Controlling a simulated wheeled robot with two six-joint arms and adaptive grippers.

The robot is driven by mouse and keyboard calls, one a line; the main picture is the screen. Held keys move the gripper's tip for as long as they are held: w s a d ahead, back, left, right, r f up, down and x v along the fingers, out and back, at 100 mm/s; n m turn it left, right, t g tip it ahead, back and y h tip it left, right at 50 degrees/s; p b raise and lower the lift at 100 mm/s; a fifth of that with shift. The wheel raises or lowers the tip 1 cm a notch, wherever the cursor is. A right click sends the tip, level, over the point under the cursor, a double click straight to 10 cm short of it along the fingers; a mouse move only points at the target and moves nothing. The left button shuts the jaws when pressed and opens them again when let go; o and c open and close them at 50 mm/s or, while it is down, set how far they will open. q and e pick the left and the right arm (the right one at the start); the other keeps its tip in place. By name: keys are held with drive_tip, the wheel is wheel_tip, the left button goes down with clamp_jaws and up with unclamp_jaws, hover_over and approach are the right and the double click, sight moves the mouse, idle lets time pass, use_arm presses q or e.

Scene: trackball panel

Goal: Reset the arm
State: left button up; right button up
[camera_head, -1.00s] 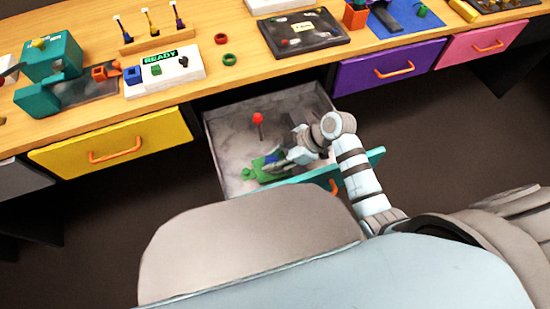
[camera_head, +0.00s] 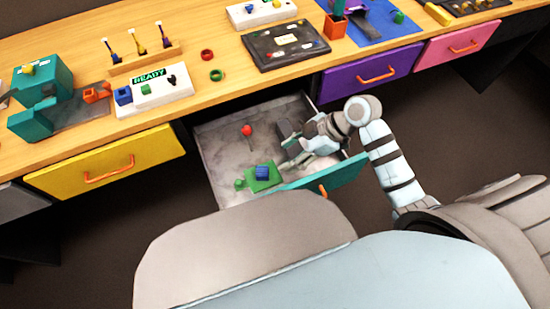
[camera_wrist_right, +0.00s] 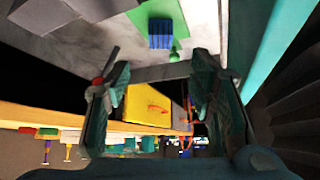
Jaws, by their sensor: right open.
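My right gripper (camera_head: 291,146) is open and empty, inside or just above the open teal-fronted drawer (camera_head: 218,143). In the right wrist view its two fingers (camera_wrist_right: 158,85) are spread apart with nothing between them. In the drawer lies a green piece (camera_head: 250,182) with a blue block (camera_head: 262,173) on it, left of the gripper and apart from it. The blue block also shows at the top of the right wrist view (camera_wrist_right: 160,34). A red-headed stick (camera_head: 246,131) is in the drawer behind them. My left gripper is not in view.
The drawer's teal front (camera_head: 335,176) is close below my right arm. The wooden desk (camera_head: 200,38) holds a white READY panel (camera_head: 150,94), a black panel (camera_head: 285,45) and a teal machine (camera_head: 42,92). Yellow (camera_head: 130,148), purple (camera_head: 345,84) and pink (camera_head: 440,54) drawers are shut.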

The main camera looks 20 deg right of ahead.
drive_tip(key=shift+s+d+r, duration=0.15)
drive_tip(key=shift+d+r, duration=0.25)
drive_tip(key=shift+r, duration=0.1)
